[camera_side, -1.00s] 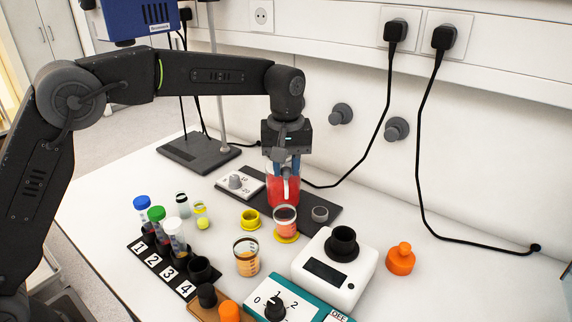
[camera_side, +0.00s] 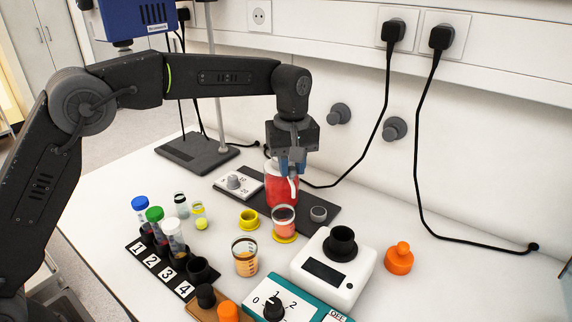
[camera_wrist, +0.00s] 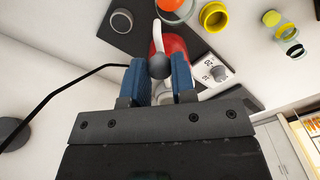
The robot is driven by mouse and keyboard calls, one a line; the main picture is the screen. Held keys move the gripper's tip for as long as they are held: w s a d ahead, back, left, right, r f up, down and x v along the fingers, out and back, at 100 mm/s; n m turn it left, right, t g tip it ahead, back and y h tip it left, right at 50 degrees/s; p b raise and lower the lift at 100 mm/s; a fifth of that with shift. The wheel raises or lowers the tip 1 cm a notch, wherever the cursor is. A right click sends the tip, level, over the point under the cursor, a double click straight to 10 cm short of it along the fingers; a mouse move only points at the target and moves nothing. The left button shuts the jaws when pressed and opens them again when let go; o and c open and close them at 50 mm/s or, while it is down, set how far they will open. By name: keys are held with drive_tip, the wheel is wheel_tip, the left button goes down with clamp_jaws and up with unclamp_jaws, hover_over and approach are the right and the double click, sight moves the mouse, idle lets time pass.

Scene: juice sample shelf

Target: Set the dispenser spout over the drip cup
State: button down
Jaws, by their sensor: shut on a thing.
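The dispenser (camera_side: 281,190) is a red-filled vessel standing on a dark mat. Its white spout (camera_side: 294,190) comes out of the front and curves down; the spout also shows in the wrist view (camera_wrist: 158,38). My gripper (camera_side: 292,168) is above the dispenser, its blue fingers shut on the spout's grey knob (camera_wrist: 159,66). A clear cup with pink-red contents (camera_side: 284,222) stands on a yellow base just in front of the spout, probably the drip cup. In the wrist view the spout points near that cup (camera_wrist: 172,6). Whether its tip is over the rim is unclear.
A yellow cup (camera_side: 249,219) and a grey ring (camera_side: 319,213) flank the clear cup. A white dial box (camera_side: 238,184) is left of the dispenser. A beaker (camera_side: 245,256), tube rack (camera_side: 157,262) and white scale (camera_side: 336,270) stand in front.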

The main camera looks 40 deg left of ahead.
drive_tip(key=w+d+n, duration=0.2)
drive_tip(key=w+n, duration=0.4)
drive_tip(key=n, duration=0.2)
drive_tip(key=shift+w+d, duration=0.1)
idle(0.6)
drive_tip(key=c, duration=0.9)
unclamp_jaws()
drive_tip(key=shift+c, duration=0.2)
